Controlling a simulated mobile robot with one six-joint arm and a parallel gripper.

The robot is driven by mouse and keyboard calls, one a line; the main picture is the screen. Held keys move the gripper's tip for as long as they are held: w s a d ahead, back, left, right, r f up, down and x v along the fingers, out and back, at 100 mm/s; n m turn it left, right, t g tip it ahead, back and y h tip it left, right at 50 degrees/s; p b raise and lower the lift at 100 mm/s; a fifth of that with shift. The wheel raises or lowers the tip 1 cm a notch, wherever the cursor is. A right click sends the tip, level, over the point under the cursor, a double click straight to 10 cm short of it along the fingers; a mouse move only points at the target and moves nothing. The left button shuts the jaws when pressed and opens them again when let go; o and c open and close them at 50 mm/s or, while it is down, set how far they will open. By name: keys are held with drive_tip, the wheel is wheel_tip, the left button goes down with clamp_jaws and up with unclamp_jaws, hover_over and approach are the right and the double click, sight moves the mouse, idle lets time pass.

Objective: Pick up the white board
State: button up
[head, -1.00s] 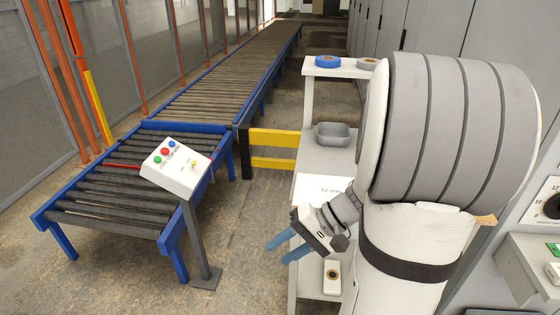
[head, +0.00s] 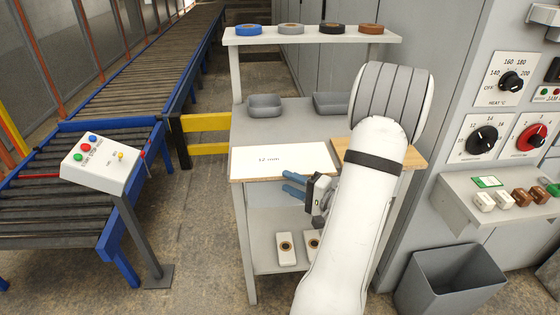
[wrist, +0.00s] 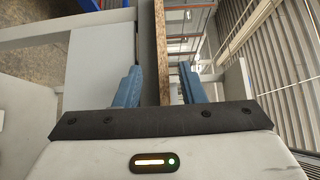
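The white board (head: 270,160), marked 12 mm, lies flat on the grey worktable, its front edge along the table's front. My gripper (head: 286,182) is just in front of and slightly below that front edge, its blue fingers pointing left. In the wrist view my gripper (wrist: 162,82) is open, with a gap between the two fingers. A board edge with a speckled brown core (wrist: 160,50) runs up through that gap, nearer the right finger. I cannot tell whether either finger touches it. My arm hides part of the table to the right.
A tan board (head: 400,156) lies to the right of the white one. Grey trays (head: 264,105) stand behind, below a shelf with tape rolls (head: 291,29). A control panel post (head: 100,165) stands left, a grey bin (head: 450,285) right.

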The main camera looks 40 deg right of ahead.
sight(281, 178)
drive_tip(key=shift+x, duration=1.9)
drive_tip(key=shift+r, duration=0.2)
drive_tip(key=shift+c, duration=0.5)
clamp_jaws()
